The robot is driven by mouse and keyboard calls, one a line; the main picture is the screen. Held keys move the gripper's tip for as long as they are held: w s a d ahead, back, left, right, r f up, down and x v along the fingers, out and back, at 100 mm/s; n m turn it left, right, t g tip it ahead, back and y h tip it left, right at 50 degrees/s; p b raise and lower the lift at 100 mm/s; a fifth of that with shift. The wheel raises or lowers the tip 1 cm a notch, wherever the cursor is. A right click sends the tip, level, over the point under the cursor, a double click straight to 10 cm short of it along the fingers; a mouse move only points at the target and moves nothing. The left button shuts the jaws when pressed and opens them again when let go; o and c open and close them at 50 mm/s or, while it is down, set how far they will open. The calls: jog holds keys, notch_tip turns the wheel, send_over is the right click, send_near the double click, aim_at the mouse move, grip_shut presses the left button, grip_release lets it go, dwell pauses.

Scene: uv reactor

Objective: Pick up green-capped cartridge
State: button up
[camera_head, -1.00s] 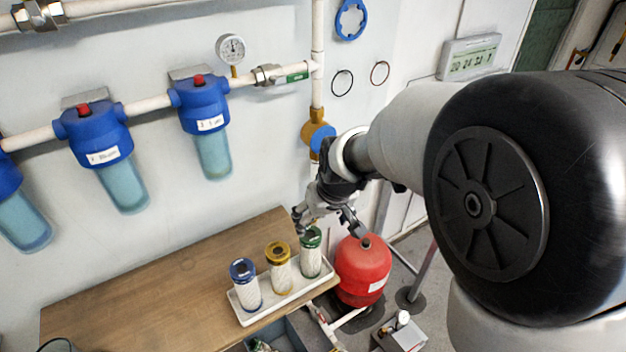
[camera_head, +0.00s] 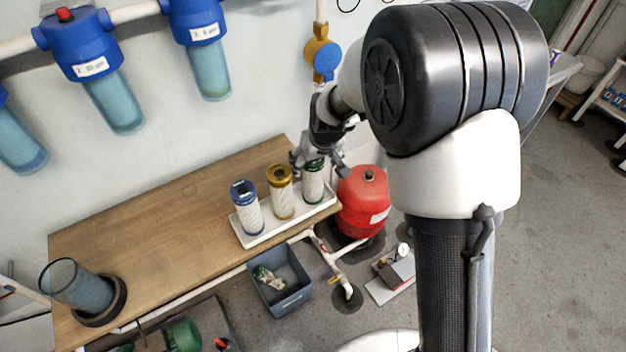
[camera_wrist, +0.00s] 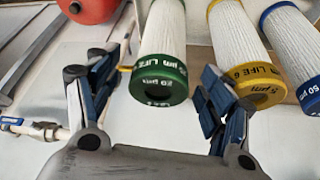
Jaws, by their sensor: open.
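The green-capped cartridge (camera_head: 313,187) stands upright at the right end of a white tray (camera_head: 262,238). It has a white pleated body. My gripper (camera_head: 320,166) is open at its top, with a finger on either side; the hand partly hides the green cap. In the wrist view the green-capped cartridge (camera_wrist: 163,50) lies between the spread fingers of my gripper (camera_wrist: 158,88). I cannot tell whether either finger touches it. The yellow-capped cartridge (camera_head: 281,195) stands beside it, close to one finger in the wrist view, and the blue-capped cartridge (camera_head: 247,213) stands farther left.
The tray sits on a wooden bench (camera_head: 170,215). A red tank (camera_head: 364,205) stands just right of the bench end. A clear cylinder (camera_head: 78,287) stands at the bench's left. A grey bin (camera_head: 283,290) is below. The bench middle is clear. Blue filter housings (camera_head: 83,48) hang above.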

jog(key=x, duration=0.3)
jog(key=shift+w+a+b, duration=0.1)
jog(key=shift+b, duration=0.25)
jog(key=c, duration=1.6)
jog(key=shift+o, duration=0.2)
